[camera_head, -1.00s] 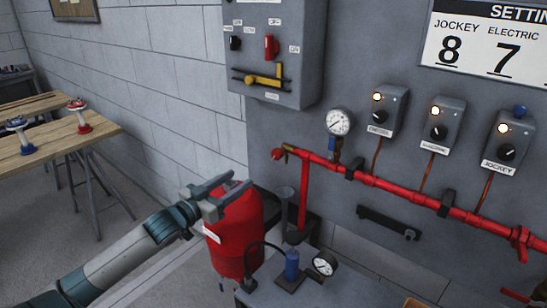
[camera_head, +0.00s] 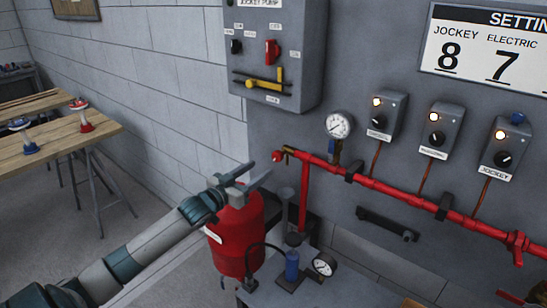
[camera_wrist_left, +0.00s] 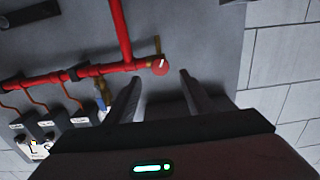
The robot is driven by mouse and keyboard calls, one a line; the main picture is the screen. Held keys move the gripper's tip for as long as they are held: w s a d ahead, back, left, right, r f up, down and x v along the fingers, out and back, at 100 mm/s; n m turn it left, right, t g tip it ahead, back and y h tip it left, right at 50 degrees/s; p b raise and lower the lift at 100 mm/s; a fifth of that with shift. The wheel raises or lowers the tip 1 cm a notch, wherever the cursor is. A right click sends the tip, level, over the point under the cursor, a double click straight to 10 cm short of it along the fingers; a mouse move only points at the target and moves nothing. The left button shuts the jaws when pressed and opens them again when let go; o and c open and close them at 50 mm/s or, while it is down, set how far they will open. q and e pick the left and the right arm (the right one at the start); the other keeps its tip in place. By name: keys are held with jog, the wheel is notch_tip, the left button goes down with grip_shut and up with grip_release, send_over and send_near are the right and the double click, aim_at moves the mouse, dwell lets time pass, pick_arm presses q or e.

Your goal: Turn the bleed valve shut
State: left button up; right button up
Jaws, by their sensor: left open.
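The bleed valve is a red round knob (camera_head: 278,156) at the left end of the red pipe (camera_head: 385,185). In the left wrist view the knob (camera_wrist_left: 160,67) shows a white pointer mark, with a brass-coloured part just above it. My left gripper (camera_head: 260,173) is open and empty, just left of and slightly below the knob in the head view. In the left wrist view the knob shows between and just beyond the two open fingertips (camera_wrist_left: 160,75). I cannot tell whether a finger touches it. My right gripper is not in view.
A pressure gauge (camera_head: 339,125) and control boxes (camera_head: 440,128) are on the wall panel above the pipe. A grey switch box (camera_head: 273,55) hangs above the knob. A red tank (camera_head: 238,235) stands below my gripper. A wooden table (camera_head: 60,138) is at left.

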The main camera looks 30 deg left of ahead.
aim_at(276, 158)
pick_arm(q)
jog(key=w, duration=0.2)
jog(key=w+p, duration=0.1)
jog(key=w, duration=0.1)
jog(key=w+p, duration=0.1)
jog(key=w, duration=0.2)
jog(key=shift+d+r, duration=0.1)
jog(key=shift+d, duration=0.15)
jog(key=shift+w+d+p, duration=0.1)
jog(key=shift+w+p, duration=0.2)
jog(key=shift+w, duration=0.6)
jog(key=c, duration=1.1)
